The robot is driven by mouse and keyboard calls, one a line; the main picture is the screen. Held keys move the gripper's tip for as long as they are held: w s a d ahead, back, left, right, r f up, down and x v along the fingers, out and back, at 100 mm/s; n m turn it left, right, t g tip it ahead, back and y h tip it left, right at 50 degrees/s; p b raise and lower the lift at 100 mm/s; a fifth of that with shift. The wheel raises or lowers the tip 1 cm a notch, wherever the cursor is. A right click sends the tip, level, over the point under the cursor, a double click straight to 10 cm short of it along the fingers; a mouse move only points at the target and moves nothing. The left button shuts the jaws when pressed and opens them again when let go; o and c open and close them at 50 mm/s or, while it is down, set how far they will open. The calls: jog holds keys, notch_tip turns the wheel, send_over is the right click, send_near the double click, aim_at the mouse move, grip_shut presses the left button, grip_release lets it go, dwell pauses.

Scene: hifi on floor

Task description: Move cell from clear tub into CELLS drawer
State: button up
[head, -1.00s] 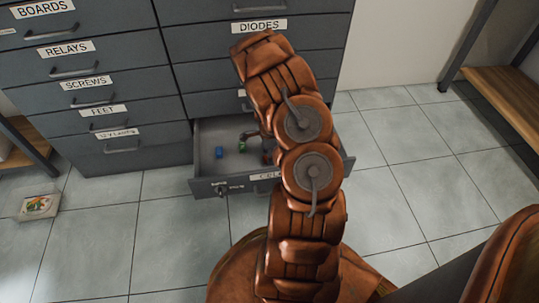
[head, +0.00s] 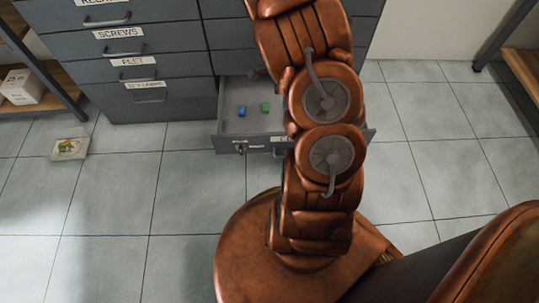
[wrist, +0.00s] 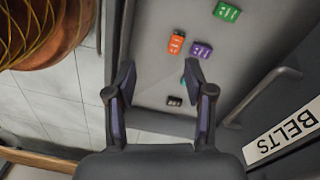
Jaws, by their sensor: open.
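The open CELLS drawer (head: 233,125) sticks out low from the grey cabinet; my arm hides its right part. A blue cell (head: 241,110) and a green cell (head: 265,106) lie apart on its floor. In the wrist view the drawer floor (wrist: 150,40) holds a green cell (wrist: 226,11), an orange cell (wrist: 176,42), a purple cell (wrist: 201,50) and a small black one (wrist: 174,101). A teal bit shows beside the right finger. My gripper (wrist: 160,78) is open and empty above the drawer; my arm hides it in the head view. The clear tub (head: 56,155) with colourful contents sits on the floor at left.
A BELTS drawer front (wrist: 292,128) with a bar handle (wrist: 262,96) borders the open drawer. A shelf with a white box (head: 22,87) stands at far left, another shelf (head: 522,70) at right. The tiled floor between tub and drawer is clear.

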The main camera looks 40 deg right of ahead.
jog(key=s+a+r+n+g, duration=0.1)
jog(key=s+a+r+n, duration=0.65)
jog(key=a, duration=0.45)
jog(key=s+a+r+n+g, duration=0.1)
jog(key=s+a+r+n, duration=0.6)
jog(key=a+r, duration=0.3)
jog(key=s+a+r+n, duration=0.1)
jog(key=s+a+n, duration=0.1)
jog(key=s, duration=0.3)
jog(key=s+a+r+n+g, duration=0.1)
jog(key=s+a+n, duration=0.2)
jog(key=s+n, duration=0.2)
jog(key=shift+s+a, duration=0.15)
jog(key=shift+s, duration=0.2)
jog(key=shift+n, duration=0.25)
